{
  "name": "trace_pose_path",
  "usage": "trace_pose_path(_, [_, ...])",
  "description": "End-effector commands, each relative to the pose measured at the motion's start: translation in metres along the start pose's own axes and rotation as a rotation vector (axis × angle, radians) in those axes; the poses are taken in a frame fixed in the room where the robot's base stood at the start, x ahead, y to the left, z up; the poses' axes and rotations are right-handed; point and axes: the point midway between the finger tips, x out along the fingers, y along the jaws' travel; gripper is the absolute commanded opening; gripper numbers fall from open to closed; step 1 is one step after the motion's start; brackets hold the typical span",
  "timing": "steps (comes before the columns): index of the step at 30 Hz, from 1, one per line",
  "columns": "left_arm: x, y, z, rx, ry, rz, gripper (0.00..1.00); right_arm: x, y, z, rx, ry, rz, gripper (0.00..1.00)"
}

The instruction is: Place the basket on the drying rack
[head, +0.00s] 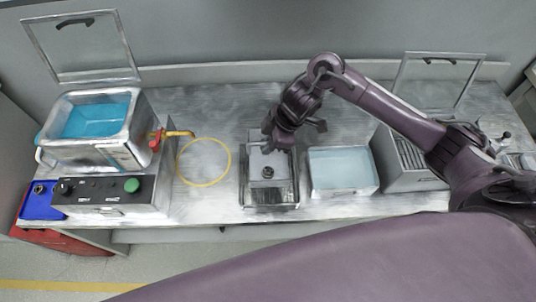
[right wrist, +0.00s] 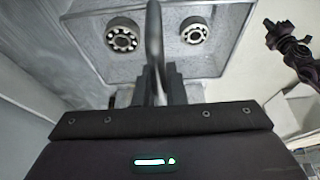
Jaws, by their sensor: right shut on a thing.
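My right gripper (head: 268,147) is shut on the upright handle (right wrist: 154,45) of a grey metal basket (right wrist: 85,42). Two round bearing-like parts sit in the basket, a left one (right wrist: 123,40) and a right one (right wrist: 194,31). In the head view the basket (head: 259,161) is upright over a shallow metal tray or frame (head: 270,204) in the middle of the table. I cannot tell whether it touches it, or whether this is the drying rack. A dark arm end (right wrist: 290,42) in the right wrist view looks like my left gripper; its jaws are unclear.
A tank with blue liquid (head: 95,119) and an open lid stands at the left, with a control box (head: 110,192). A yellow ring (head: 229,163) lies on the table (head: 210,110). A pale-blue basin (head: 343,168) and a slatted metal tank (head: 398,180) stand right of the basket.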

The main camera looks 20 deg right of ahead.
Motion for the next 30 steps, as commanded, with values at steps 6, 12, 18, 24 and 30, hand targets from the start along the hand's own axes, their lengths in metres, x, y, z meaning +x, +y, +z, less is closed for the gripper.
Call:
trace_pose_path(6, [-0.002, -0.003, 0.000, 0.001, 0.000, -0.004, 0.00, 0.017, 0.000, 0.006, 0.000, 0.003, -0.001, 0.00])
trace_pose_path(12, [-0.003, -0.003, 0.000, 0.001, 0.000, -0.004, 0.00, 0.044, 0.000, 0.017, 0.002, 0.002, -0.002, 0.00])
trace_pose_path(18, [-0.003, -0.003, 0.000, 0.000, -0.001, -0.004, 0.00, 0.051, 0.000, 0.020, -0.001, 0.003, 0.001, 0.00])
trace_pose_path(24, [-0.003, -0.004, 0.000, 0.000, -0.001, -0.004, 0.00, 0.052, 0.000, 0.020, -0.001, 0.003, 0.001, 0.00])
trace_pose_path(30, [-0.002, -0.004, 0.000, 0.000, -0.001, -0.004, 0.00, 0.054, 0.000, 0.022, 0.000, 0.001, -0.001, 0.27])
